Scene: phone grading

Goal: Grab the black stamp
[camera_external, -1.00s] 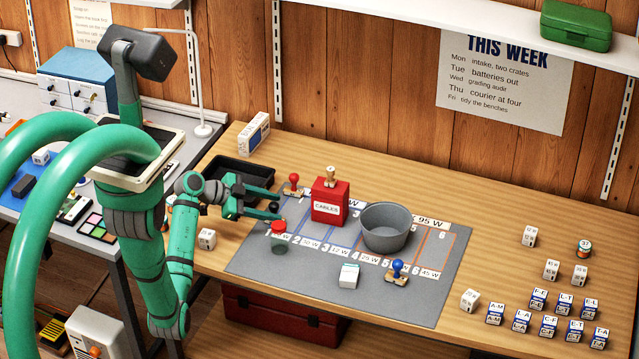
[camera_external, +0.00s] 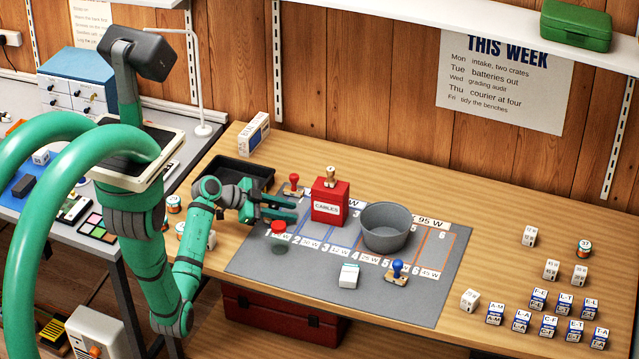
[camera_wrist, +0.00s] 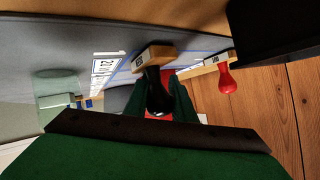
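The black stamp (camera_wrist: 155,96) shows in the wrist view with its black handle toward the camera and a wooden base beyond it. The handle lies between the two green fingers of my gripper (camera_wrist: 157,88). The fingers look spread, one on each side of the handle; firm contact cannot be made out. In the external view my gripper (camera_external: 284,209) is low over the left end of the grey mat (camera_external: 420,300), and its fingers hide most of the stamp.
A red-handled stamp (camera_external: 293,182) stands behind my gripper. The red cables box (camera_external: 329,204), with another stamp on top, stands to the right. A red-lidded jar (camera_external: 278,230) is just in front. A black tray (camera_external: 245,174) lies behind left. A grey bowl (camera_external: 385,228) is farther right.

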